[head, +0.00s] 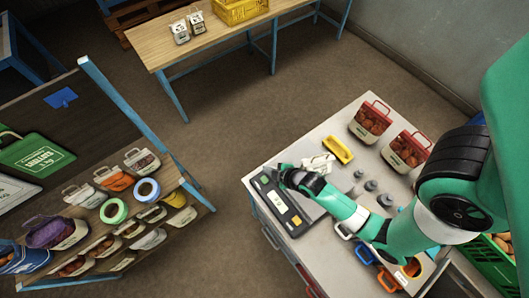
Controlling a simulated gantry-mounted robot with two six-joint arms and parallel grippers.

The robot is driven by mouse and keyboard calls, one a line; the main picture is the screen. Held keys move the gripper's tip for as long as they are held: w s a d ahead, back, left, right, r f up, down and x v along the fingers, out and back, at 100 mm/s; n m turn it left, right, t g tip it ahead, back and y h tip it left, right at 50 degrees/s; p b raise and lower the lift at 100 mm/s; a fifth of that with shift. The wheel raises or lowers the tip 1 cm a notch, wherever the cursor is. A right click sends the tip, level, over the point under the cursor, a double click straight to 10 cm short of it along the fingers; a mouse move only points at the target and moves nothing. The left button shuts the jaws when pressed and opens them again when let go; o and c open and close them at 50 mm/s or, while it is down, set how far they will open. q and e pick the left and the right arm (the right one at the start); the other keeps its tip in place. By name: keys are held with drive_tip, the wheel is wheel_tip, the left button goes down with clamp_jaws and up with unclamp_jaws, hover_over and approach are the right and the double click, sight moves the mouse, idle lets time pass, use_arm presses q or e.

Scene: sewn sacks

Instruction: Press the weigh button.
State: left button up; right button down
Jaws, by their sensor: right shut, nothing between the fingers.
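A scale (268,198) with a green and black control panel lies at the left edge of the grey-white bench. I cannot tell for sure which mark is the weigh button. My right gripper (280,174) is shut and empty. It hangs over the far end of the panel, with its tips close to the surface; I cannot tell whether they touch. The gripper and my green forearm hide part of the panel and the plate beside it. My left gripper is not in view.
On the bench (345,120) are a yellow tray (341,149), several grey weights (371,185) and two red-handled sacks (370,122). A green crate (490,258) stands at right. A shelf of sacks and tape rolls (113,210) stands left. A wooden table (215,42) is behind.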

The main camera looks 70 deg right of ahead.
drive_tip(key=b, duration=0.7)
hover_over(267, 181)
wheel_tip(267, 181, down, 8)
drive_tip(key=shift+r, duration=0.25)
drive_tip(key=shift+f+b, duration=0.45)
drive_tip(key=shift+f, duration=0.15)
drive_tip(key=shift+d+f, duration=0.1)
idle(0.8)
drive_tip(key=shift+f, duration=0.3)
drive_tip(key=shift+f+b, duration=0.45)
drive_tip(key=shift+b, duration=0.05)
idle(0.5)
drive_tip(key=shift+r+p, duration=0.9)
drive_tip(key=shift+p, duration=0.05)
